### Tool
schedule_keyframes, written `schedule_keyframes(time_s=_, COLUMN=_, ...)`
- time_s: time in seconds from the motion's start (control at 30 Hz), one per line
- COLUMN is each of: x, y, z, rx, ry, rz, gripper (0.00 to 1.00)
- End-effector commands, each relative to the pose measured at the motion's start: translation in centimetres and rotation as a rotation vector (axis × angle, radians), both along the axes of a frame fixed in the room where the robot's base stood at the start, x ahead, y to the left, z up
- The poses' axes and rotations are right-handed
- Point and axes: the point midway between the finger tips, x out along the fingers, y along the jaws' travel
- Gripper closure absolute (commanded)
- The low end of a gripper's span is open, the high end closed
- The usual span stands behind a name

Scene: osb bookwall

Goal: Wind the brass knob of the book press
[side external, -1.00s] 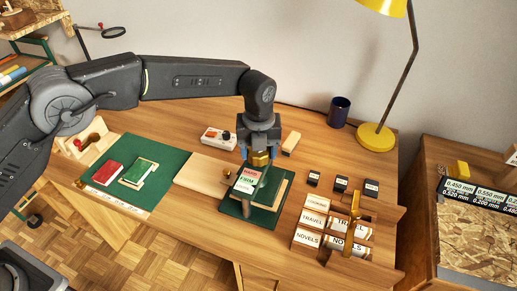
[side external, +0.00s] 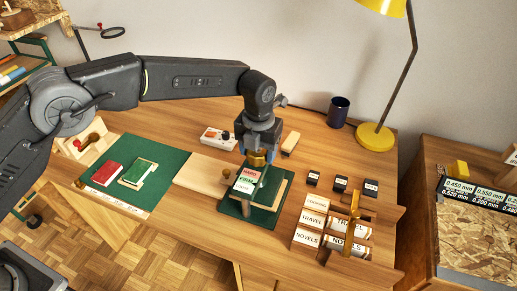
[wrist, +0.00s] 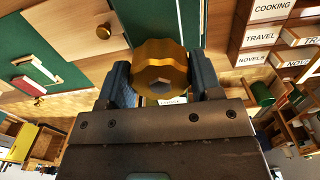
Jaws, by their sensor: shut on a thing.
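The brass knob (wrist: 160,72) is large, round and scalloped in the wrist view, with a fingertip on each side of it. My gripper (side external: 257,152) points down over the book press and is shut on the knob. The lower part of the knob and the screw are mostly hidden by the plate and my gripper in the side view.
A green mat (side external: 158,191) with a red book (side external: 107,173) lies to the left. Labelled blocks (side external: 314,203) and a rack stand right of the press. A white box with buttons (side external: 217,138), a dark mug (side external: 339,111) and a yellow lamp (side external: 375,137) stand behind.

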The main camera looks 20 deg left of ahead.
Motion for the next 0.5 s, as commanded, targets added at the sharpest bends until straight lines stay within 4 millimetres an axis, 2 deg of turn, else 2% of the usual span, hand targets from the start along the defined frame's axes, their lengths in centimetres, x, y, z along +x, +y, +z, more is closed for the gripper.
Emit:
schedule_keyframes(time_s=0.2, x=-0.01, y=-0.05, z=0.1, rx=-0.001, ry=0.0, rz=0.001, gripper=0.65)
schedule_keyframes(time_s=0.23, x=-0.01, y=-0.05, z=0.1, rx=-0.001, ry=0.0, rz=0.001, gripper=0.38)
schedule_keyframes(time_s=0.47, x=-0.01, y=-0.03, z=0.05, rx=-0.001, ry=0.0, rz=0.002, gripper=0.16)
schedule_keyframes(time_s=0.5, x=-0.01, y=-0.02, z=0.05, rx=0.0, ry=0.0, rz=0.002, gripper=0.16)
